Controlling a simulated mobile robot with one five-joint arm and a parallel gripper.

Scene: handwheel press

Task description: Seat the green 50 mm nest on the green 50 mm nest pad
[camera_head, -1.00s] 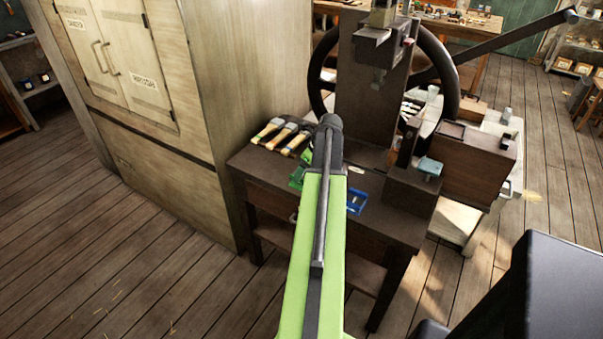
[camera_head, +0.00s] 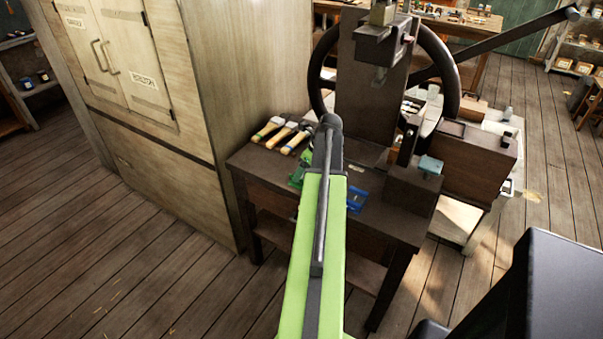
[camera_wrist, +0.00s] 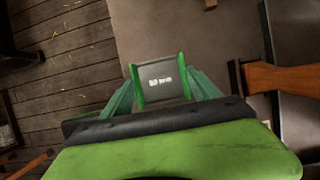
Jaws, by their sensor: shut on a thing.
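The green 50 mm nest (camera_wrist: 160,80) shows in the wrist view as a grey block marked "50 mm" between two upright green side walls. My gripper (camera_wrist: 162,92) is shut on it, with a teal-green finger on each side. It is over the front part of the bench; whether the nest touches the bench I cannot tell. In the head view my arm hides most of it, and only a bit of green (camera_head: 298,174) shows left of the arm's tip.
The dark press bench (camera_head: 268,165) carries wood-handled tools (camera_head: 283,135) at its left and a blue piece (camera_head: 356,198) right of my arm. The press column (camera_head: 370,85) and handwheel (camera_head: 447,75) rise behind. A tall cabinet (camera_head: 215,90) stands close on the left.

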